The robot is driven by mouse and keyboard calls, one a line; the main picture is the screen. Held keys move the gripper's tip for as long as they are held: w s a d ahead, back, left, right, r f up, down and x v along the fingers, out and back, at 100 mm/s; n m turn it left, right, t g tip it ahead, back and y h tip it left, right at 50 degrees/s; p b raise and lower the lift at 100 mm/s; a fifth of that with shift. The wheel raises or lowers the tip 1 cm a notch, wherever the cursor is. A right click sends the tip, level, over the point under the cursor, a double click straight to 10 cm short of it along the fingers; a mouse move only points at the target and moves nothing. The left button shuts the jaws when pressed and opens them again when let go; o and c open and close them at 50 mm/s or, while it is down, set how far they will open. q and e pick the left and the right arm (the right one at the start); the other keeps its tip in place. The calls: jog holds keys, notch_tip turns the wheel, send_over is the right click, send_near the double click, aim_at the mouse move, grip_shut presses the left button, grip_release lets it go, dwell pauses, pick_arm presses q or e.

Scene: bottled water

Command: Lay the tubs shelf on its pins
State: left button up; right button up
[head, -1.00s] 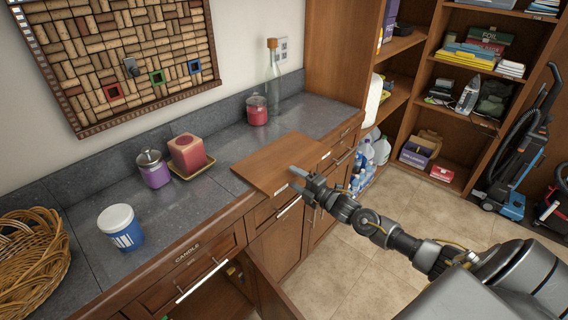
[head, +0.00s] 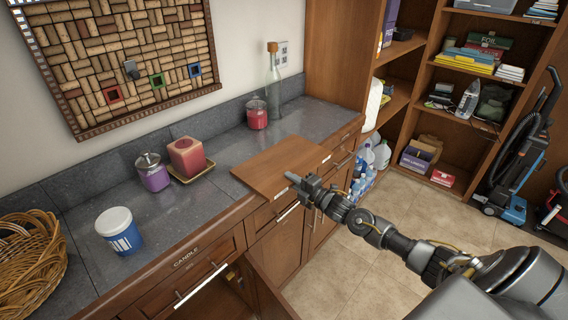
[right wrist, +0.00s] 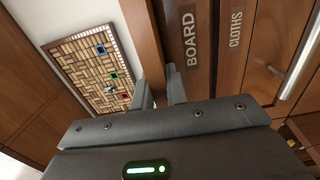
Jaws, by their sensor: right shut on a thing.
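The loose shelf board (head: 278,166), a flat brown wooden panel, lies on the grey counter with its front edge at the counter's front. My right gripper (head: 298,182) is at the board's front right edge, shut on it. In the right wrist view the board (right wrist: 143,38) runs up between the two fingers (right wrist: 160,92) of this gripper. The left gripper is out of view. I cannot make out any shelf pins in these views.
On the counter (head: 215,130) stand a white-blue tub (head: 120,232), a purple jar (head: 153,175), a red candle (head: 187,156), a red jar (head: 257,115) and a glass bottle (head: 273,80). A cupboard door (head: 270,290) hangs open below. Tall shelving (head: 425,80) and a vacuum (head: 515,160) stand behind open floor.

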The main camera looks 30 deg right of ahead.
jog(key=shift+r+p, duration=1.05)
jog(key=shift+r, duration=0.3)
grip_shut()
jog(key=shift+s, duration=0.1)
jog(key=p+v, duration=0.5)
jog(key=v, duration=0.6)
jog(key=shift+s+d, duration=0.2)
jog(key=shift+s, duration=0.2)
jog(key=shift+f, duration=0.1)
